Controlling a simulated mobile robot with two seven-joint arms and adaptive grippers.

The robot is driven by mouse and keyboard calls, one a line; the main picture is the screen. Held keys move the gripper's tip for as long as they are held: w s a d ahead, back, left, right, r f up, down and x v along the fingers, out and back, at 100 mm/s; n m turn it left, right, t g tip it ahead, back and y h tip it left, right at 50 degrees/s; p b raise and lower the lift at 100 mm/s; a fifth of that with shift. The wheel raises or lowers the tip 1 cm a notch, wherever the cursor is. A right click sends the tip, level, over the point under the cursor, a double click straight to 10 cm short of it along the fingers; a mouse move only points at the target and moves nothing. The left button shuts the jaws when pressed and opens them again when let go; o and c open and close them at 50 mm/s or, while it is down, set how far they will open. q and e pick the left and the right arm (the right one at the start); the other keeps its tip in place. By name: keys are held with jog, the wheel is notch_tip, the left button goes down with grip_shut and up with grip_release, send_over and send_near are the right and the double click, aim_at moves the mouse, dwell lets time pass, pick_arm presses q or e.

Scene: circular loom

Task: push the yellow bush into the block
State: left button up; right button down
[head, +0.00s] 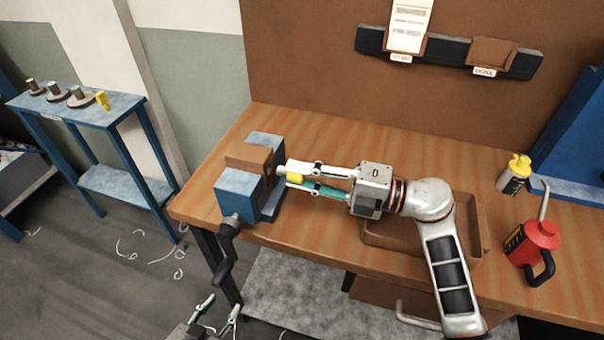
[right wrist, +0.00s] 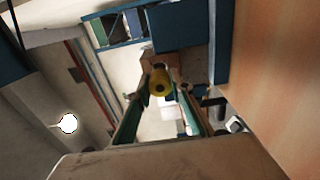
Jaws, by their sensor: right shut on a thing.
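The brown block (head: 248,158) is held in a blue vise (head: 236,195) on the left end of the workbench. My right gripper (head: 288,176) points left at the block and is shut on the yellow bush (head: 295,178). In the right wrist view the bush (right wrist: 160,82) shows its round end with a dark centre, between the fingertips. The bush is close to the block's right face; I cannot tell whether they touch. My left gripper (head: 219,309) is low at the bottom edge, in front of the bench, with its fingers apart and nothing between them.
A brown tray (head: 478,240) lies under my right arm. A red oil can (head: 530,245) and a yellow-topped bottle (head: 515,175) stand at the right. The vise handle (head: 228,232) hangs over the front edge. A blue side table (head: 120,104) at the left carries several small parts.

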aim_at(283, 171)
jog(key=shift+a, duration=0.25)
jog(key=shift+w+a, duration=0.15)
jog(key=shift+a, duration=0.2)
jog(key=shift+w+a+p, duration=0.2)
jog(key=shift+a+p, duration=0.2)
jog(key=shift+a, duration=0.2)
jog(key=shift+w+a, duration=0.15)
jog(key=shift+a, duration=0.15)
jog(key=shift+a, duration=0.25)
jog(key=c, duration=1.7)
grip_release()
jog(key=v, duration=1.2)
